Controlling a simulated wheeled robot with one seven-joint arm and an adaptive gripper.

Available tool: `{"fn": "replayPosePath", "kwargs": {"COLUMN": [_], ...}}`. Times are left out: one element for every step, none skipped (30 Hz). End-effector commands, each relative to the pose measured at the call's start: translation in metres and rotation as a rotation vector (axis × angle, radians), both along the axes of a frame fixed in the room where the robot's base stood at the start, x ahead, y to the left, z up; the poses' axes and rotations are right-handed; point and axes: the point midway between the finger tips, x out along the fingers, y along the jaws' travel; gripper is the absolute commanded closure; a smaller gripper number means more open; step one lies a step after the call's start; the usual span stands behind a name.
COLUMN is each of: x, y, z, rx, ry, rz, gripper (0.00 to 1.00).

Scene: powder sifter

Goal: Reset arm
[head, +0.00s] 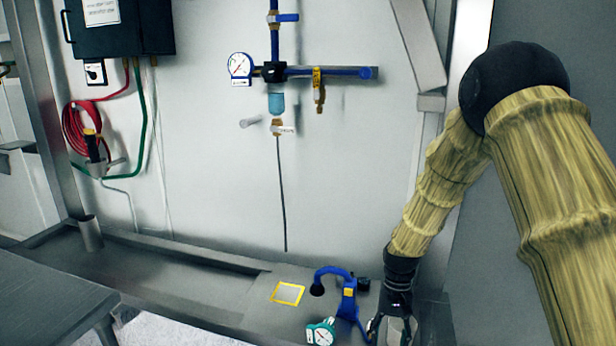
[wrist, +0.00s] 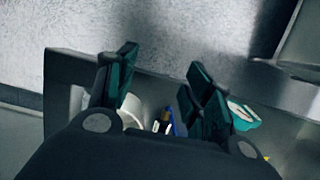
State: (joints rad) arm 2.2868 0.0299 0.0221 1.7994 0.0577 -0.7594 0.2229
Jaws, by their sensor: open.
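My arm, in a tan ribbed cover, bends down on the right of the head view. My gripper (head: 392,326) is low at the right, just beside a blue tool (head: 347,300) with a curved neck. In the wrist view my gripper (wrist: 162,82) is open, its two dark green-faced fingers apart, with nothing held between them. A teal gauge (head: 321,332) stands left of the gripper; a teal object (wrist: 243,116) shows beyond the right finger in the wrist view. The gripper's body hides part of the ledge.
A yellow-edged square (head: 288,293) lies on the grey ledge (head: 200,290). Blue pipework (head: 325,72) with a dial gauge (head: 239,66), a dark box (head: 118,28) and a red hose (head: 75,128) are on the wall. A metal table (head: 45,300) is at lower left.

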Motion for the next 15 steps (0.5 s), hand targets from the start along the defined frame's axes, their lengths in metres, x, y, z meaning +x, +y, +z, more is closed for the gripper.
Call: {"fn": "replayPosePath", "kwargs": {"x": [-0.007, -0.01, -0.014, -0.017, -0.021, -0.026, -0.03, -0.035, -0.042, -0.047, -0.054, -0.063, -0.071, -0.08, -0.094], "y": [-0.001, -0.002, -0.002, -0.003, -0.003, -0.003, -0.004, -0.004, -0.004, -0.004, -0.005, -0.005, -0.006, -0.007, -0.008], "z": [-0.01, -0.015, -0.022, -0.028, -0.034, -0.043, -0.049, -0.056, -0.066, -0.073, -0.081, -0.093, -0.102, -0.112, -0.125], "rx": [-0.001, -0.001, -0.003, -0.003, -0.004, -0.004, -0.005, -0.007, -0.008, -0.008, -0.009, -0.01, -0.012, -0.013, -0.015], "ry": [-0.001, -0.003, -0.009, -0.011, -0.014, -0.019, -0.022, -0.026, -0.031, -0.036, -0.041, -0.048, -0.054, -0.06, -0.068], "rz": [0.002, 0.003, 0.006, 0.008, 0.011, 0.014, 0.017, 0.021, 0.025, 0.029, 0.033, 0.039, 0.044, 0.049, 0.056], "gripper": [0.49, 0.49, 0.49, 0.49, 0.49, 0.49, 0.49, 0.49, 0.49, 0.49, 0.49, 0.49, 0.49, 0.49, 0.49]}}
